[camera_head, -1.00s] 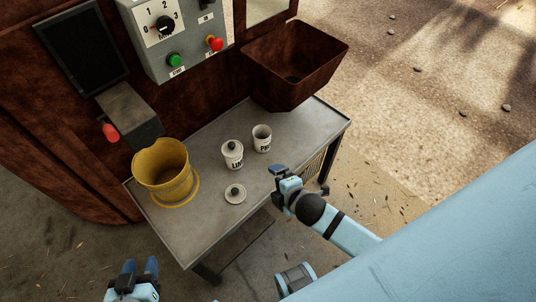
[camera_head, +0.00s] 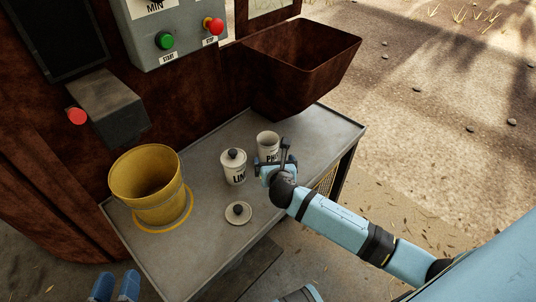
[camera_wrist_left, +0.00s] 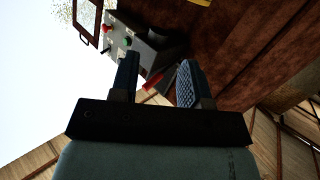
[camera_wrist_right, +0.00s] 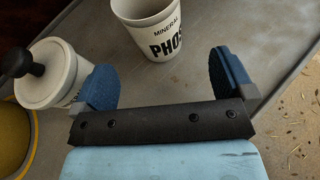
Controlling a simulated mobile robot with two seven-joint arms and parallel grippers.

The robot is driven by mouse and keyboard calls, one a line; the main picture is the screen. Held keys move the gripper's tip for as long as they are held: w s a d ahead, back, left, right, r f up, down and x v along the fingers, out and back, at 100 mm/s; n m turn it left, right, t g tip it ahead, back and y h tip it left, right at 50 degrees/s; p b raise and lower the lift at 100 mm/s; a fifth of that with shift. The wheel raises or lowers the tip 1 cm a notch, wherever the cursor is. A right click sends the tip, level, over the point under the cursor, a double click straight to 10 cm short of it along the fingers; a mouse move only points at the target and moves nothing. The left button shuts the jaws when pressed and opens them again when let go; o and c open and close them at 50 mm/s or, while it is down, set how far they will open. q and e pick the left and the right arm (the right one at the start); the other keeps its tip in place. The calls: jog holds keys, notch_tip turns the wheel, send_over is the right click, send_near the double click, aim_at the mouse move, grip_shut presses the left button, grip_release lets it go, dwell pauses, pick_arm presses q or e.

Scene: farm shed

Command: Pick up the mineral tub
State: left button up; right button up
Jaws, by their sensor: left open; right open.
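The mineral tub (camera_head: 268,141) is a white open tub on the metal table.
A white lidded tub (camera_head: 233,172) stands just left of the mineral tub. A loose lid (camera_head: 238,213) lies in front of it. A yellow bucket (camera_head: 148,190) is at the table's left. A rusty hopper (camera_head: 300,75) overhangs the back; the table's right end (camera_head: 335,128) is clear.

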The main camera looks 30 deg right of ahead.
aim_at(269, 155)
jog(key=b+x, duration=0.1)
jog(key=x, duration=0.2)
jog(key=shift+w+f, duration=0.1)
jog(key=shift+w, duration=0.1)
jog(key=b+x, duration=0.2)
jog(key=x, duration=0.1)
jog(key=shift+w+a, duration=0.15)
jog(key=shift+w, duration=0.15)
jog(key=shift+w+f, duration=0.1)
jog(key=shift+w, duration=0.25)
pick_arm(q)
notch_tip(269, 155, up, 6)
jog(key=d+t+h, duration=0.2)
jog(key=t, duration=0.1)
pick_arm(e)
jog(key=c, duration=1.2)
